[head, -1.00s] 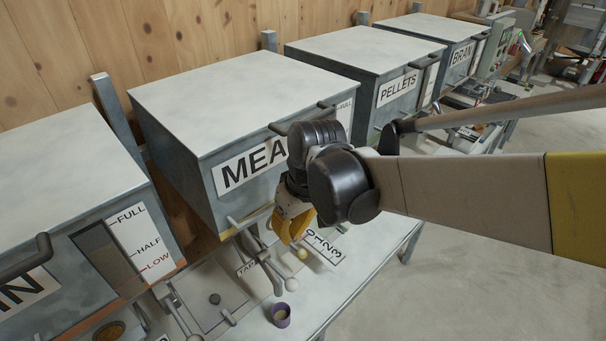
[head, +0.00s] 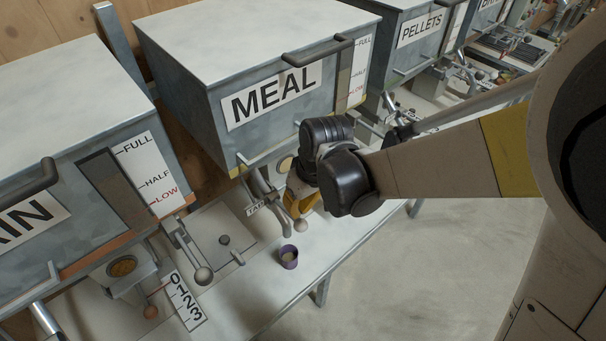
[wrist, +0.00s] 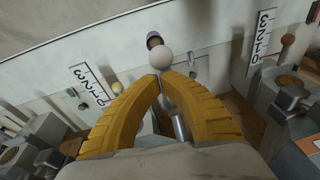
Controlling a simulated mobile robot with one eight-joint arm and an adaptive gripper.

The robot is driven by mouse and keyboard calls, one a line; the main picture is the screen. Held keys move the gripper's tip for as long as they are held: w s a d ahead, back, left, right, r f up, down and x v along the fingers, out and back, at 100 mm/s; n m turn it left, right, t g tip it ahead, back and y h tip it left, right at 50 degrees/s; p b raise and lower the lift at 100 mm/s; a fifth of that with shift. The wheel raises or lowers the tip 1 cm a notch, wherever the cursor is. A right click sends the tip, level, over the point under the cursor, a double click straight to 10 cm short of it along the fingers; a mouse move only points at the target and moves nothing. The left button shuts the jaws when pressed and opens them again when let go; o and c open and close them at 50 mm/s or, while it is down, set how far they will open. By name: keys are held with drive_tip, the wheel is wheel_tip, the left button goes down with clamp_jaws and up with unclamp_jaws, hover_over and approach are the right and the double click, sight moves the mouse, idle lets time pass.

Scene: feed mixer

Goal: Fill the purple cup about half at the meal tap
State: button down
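The purple cup (head: 289,258) stands upright on the pale bench in front of the meal tap (head: 267,193); what is inside is too small to tell. It also shows in the wrist view (wrist: 153,40), partly hidden by a pale ball knob (wrist: 160,58). My gripper (wrist: 160,76) has its yellow fingers together at the tips, right at this knob; I cannot tell if they touch it. In the head view my gripper (head: 299,207) is beside the tap, up and slightly right of the cup, hiding part of the tap's lever. The grey MEAL bin (head: 205,135) is behind.
A GRAIN bin (head: 85,215) with its own tap and number scale (head: 186,300) is on the left. A PELLETS bin (head: 395,55) is at the back right. Bare bench (head: 320,240) lies right of the cup, ending at its front edge.

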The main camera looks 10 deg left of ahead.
drive_tip(key=shift+f, duration=0.1)
drive_tip(key=f+b, duration=0.1)
drive_tip(key=f+t+y+b, duration=0.1)
drive_tip(key=b, duration=0.1)
drive_tip(key=f+y+b, duration=0.1)
drive_tip(key=shift+s+d+t, duration=0.3)
drive_tip(key=shift+t, duration=0.1)
drive_tip(key=shift+f+t+y+b, duration=0.4)
drive_tip(key=shift+f+y+b, duration=0.15)
drive_tip(key=shift+b, duration=0.7)
drive_tip(key=shift+f, duration=0.1)
wheel_tip(320, 180, up, 12)
drive_tip(key=p, duration=0.6)
hover_over(301, 220)
drive_tip(key=d, duration=0.4)
drive_tip(key=shift+s+r, duration=0.2)
drive_tip(key=shift+s, duration=0.1)
